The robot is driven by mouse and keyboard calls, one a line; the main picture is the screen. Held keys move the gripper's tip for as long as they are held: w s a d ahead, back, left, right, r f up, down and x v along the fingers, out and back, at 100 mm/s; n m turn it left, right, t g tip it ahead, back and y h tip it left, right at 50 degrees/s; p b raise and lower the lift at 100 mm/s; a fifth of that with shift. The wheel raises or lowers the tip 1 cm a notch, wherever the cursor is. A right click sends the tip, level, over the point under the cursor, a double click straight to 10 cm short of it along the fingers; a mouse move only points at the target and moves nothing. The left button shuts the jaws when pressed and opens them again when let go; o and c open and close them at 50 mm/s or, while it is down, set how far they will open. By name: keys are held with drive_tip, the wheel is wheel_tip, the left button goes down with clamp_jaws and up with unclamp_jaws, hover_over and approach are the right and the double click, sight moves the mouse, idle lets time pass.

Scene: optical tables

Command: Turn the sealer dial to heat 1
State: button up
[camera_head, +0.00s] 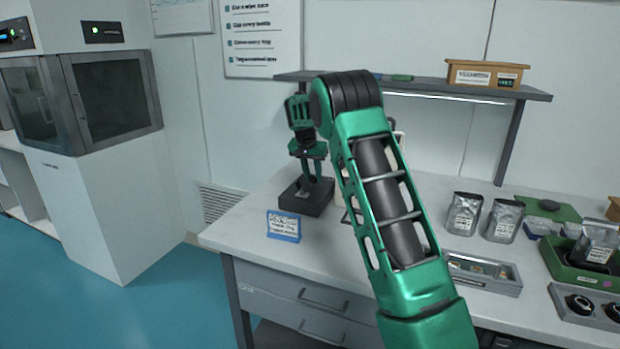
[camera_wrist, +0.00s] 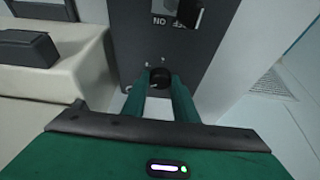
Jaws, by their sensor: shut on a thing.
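In the wrist view, the sealer dial (camera_wrist: 160,73) is a small black round knob on a dark grey panel (camera_wrist: 190,50). The two green fingers of my gripper (camera_wrist: 161,84) reach to it, one on each side, and are shut on it. Small pale marks show around the dial, too small to read, so I cannot tell its setting. In the head view, my gripper (camera_head: 309,175) points down at a dark grey box (camera_head: 318,203) on the bench. The fingers hide the dial there.
A blue-framed sign (camera_head: 284,226) stands on the bench in front of the box. Silver pouches (camera_head: 464,213), a shallow tray (camera_head: 484,275) and a green bin (camera_head: 590,278) are at the right. A shelf (camera_head: 430,90) hangs behind my arm. A cream body (camera_wrist: 60,75) adjoins the panel.

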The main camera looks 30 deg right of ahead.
sight(314, 177)
drive_tip(key=n, duration=0.2)
drive_tip(key=n+t+y, duration=0.1)
drive_tip(key=n, duration=0.2)
drive_tip(key=shift+s+d+n+t+y, duration=0.1)
drive_tip(key=shift+d+n+t+y, duration=0.1)
drive_tip(key=shift+n+t+y, duration=0.1)
drive_tip(key=n+y, duration=0.2)
drive_tip(key=n, duration=0.3)
drive_tip(key=shift+d+r+n, duration=0.1)
drive_tip(key=shift+n, duration=0.3)
drive_tip(key=o, duration=1)
drive_tip(key=shift+o, duration=0.3)
wheel_tip(314, 177, up, 4)
drive_tip(key=shift+r, duration=0.2)
drive_tip(key=s+a+r, duration=0.2)
drive_tip(key=a+r, duration=0.4)
drive_tip(key=a, duration=0.5)
drive_tip(key=shift+s+a+r, duration=0.15)
drive_tip(key=shift+s+r, duration=0.05)
drive_tip(key=shift+s, duration=0.15)
